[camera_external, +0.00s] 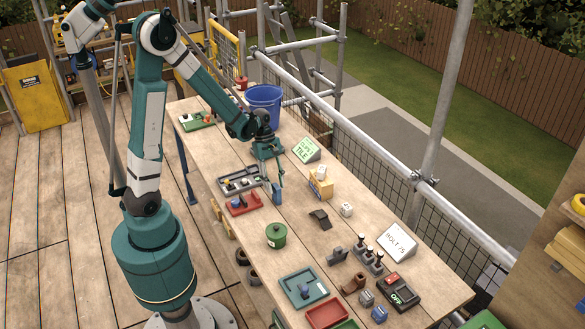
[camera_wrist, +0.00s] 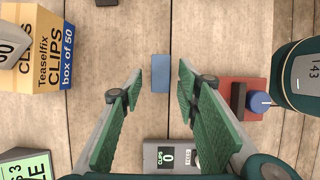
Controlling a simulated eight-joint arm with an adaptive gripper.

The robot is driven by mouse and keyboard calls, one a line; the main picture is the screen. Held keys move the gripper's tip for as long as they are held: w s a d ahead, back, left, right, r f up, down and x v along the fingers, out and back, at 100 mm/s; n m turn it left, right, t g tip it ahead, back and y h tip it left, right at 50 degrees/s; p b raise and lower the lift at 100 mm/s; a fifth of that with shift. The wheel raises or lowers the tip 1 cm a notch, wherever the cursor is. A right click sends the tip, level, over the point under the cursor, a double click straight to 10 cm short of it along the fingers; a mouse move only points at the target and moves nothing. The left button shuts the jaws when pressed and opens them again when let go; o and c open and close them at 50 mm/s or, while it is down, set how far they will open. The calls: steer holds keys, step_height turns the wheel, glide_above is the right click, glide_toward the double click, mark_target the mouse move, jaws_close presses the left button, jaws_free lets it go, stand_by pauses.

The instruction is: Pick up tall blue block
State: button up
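The tall blue block (camera_external: 277,193) stands on the wooden table (camera_external: 245,125), just below my gripper (camera_external: 273,177) in the external view. In the wrist view the block (camera_wrist: 160,73) shows as a small blue rectangle between the fingertips of my gripper (camera_wrist: 160,85). The fingers are open on either side of it in the picture, with green pads facing inward and nothing held. I cannot tell the exact height of the fingertips over the block.
A yellow clips box (camera_wrist: 38,45) stands to one side, with a green-lidded pot (camera_external: 276,235) nearer the front. A blue bucket (camera_external: 263,105) stands farther back. Bare wood surrounds the block.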

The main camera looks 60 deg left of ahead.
mark_target(276, 192)
steer(key=shift+x, duration=1.9)
steer(key=shift+d, duration=0.1)
steer(key=c, duration=0.9)
